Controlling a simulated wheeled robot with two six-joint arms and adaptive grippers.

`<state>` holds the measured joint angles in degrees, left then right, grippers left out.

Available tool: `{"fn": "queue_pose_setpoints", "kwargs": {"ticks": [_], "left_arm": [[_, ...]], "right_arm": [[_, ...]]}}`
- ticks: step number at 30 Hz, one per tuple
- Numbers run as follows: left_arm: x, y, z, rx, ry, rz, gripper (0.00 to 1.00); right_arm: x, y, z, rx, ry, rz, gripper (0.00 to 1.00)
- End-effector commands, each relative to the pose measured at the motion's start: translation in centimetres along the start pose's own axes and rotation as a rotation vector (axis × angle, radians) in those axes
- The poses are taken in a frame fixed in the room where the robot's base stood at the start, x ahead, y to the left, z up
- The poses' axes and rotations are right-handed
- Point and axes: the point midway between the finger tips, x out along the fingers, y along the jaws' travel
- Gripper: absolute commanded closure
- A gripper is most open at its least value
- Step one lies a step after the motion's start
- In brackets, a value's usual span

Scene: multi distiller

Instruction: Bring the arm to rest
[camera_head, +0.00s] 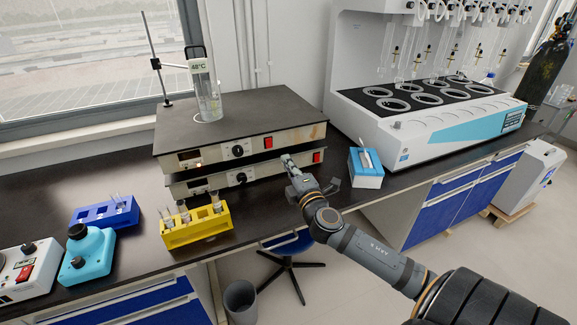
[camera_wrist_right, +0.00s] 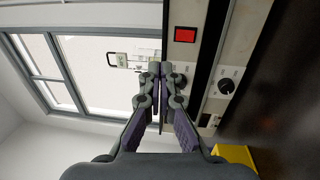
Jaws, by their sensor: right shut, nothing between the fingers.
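My right arm reaches in from the lower right of the head view. Its gripper (camera_head: 289,163) is in front of the lower hot plate (camera_head: 264,176), near its right part; whether they touch I cannot tell. In the right wrist view the two fingers of my right gripper (camera_wrist_right: 160,72) are together, with nothing held between them. The hot plate front with a red switch (camera_wrist_right: 186,34) and a black knob (camera_wrist_right: 227,86) lies just right of the fingers there. My left gripper is not in view.
A second hot plate (camera_head: 240,118) sits above, carrying a beaker (camera_head: 208,103). A yellow rack (camera_head: 197,228) with vials stands left of my gripper, a blue tissue box (camera_head: 366,170) to its right. The white distiller (camera_head: 432,125) stands behind right. A stool (camera_head: 290,248) is below.

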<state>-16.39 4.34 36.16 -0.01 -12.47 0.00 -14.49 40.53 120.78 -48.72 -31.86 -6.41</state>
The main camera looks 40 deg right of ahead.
Motion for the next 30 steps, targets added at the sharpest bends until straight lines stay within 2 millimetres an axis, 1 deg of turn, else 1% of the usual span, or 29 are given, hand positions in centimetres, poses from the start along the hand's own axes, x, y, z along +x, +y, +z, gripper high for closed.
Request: {"fn": "queue_pose_setpoints", "kwargs": {"ticks": [3, 7, 17, 19, 20, 23, 24, 25, 26, 27, 29, 30], "left_arm": [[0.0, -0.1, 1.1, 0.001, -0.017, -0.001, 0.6], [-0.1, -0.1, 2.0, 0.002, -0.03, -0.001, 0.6], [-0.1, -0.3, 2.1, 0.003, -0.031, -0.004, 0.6], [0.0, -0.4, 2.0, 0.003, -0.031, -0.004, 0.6], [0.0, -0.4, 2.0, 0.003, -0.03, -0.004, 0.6], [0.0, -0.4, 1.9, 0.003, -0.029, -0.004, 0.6], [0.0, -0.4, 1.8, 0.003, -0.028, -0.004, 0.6], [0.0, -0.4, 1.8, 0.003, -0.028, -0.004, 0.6], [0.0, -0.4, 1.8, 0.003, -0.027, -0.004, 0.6], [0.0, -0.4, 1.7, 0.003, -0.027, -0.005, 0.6], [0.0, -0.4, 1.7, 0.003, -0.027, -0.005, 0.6], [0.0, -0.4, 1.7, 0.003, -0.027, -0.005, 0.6]], "right_arm": [[-0.3, 0.0, 0.0, 0.0, 0.0, -0.001, 1.0], [-0.3, 0.1, 0.0, 0.0, -0.001, 0.0, 1.0], [-0.2, 0.0, 0.0, 0.002, -0.001, -0.001, 1.0], [-0.7, -0.5, 0.2, 0.039, -0.025, -0.021, 1.0], [-1.1, -1.2, 0.4, 0.079, -0.052, -0.042, 1.0], [-4.3, -5.2, 1.4, 0.304, -0.211, -0.188, 1.0], [-6.3, -7.4, 1.6, 0.411, -0.294, -0.272, 1.0], [-7.9, -9.1, 1.6, 0.486, -0.353, -0.338, 1.0], [-9.5, -10.5, 1.4, 0.555, -0.408, -0.403, 1.0], [-11.5, -12.2, 1.1, 0.63, -0.472, -0.481, 1.0], [-14.4, -14.2, 0.3, 0.721, -0.552, -0.589, 1.0], [-16.1, -15.3, -0.3, 0.772, -0.596, -0.655, 1.0]]}}
